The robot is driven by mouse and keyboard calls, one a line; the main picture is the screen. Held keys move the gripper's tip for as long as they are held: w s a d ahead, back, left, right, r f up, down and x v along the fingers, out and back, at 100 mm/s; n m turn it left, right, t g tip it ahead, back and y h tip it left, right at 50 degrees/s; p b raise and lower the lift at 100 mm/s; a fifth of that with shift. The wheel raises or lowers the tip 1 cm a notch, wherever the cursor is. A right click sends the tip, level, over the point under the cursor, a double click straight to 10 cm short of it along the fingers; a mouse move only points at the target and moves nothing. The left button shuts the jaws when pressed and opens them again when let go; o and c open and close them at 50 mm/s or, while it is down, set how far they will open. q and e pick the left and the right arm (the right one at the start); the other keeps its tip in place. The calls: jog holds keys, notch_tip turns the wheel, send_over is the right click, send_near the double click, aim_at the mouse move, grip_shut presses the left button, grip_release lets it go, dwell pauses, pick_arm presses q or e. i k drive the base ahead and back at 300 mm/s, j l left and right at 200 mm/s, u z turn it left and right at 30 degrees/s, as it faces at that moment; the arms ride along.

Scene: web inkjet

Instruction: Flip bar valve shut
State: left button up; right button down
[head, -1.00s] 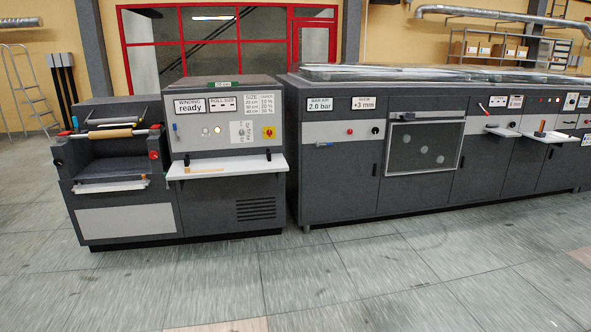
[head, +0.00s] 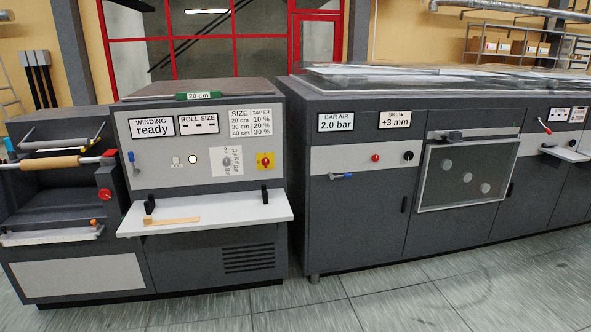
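A small blue-handled valve (head: 341,176) sits on the front panel of the right-hand dark grey machine, below the "BAR AIR 2.0 bar" display (head: 336,122). Its blue lever lies about horizontal. Another blue handle (head: 132,158) stands about upright at the left edge of the winding machine's panel. Neither of my grippers shows in the head view, and nothing is seen touching the valve.
The winding machine's white shelf (head: 235,211) juts out, with a wooden piece (head: 171,221) on it. A red button (head: 375,158), black knob (head: 408,156) and framed window (head: 468,172) are right of the valve. Floor (head: 400,290) in front is clear.

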aim_at(330, 175)
jog(key=i, duration=1.95)
jog(key=i+u, duration=0.15)
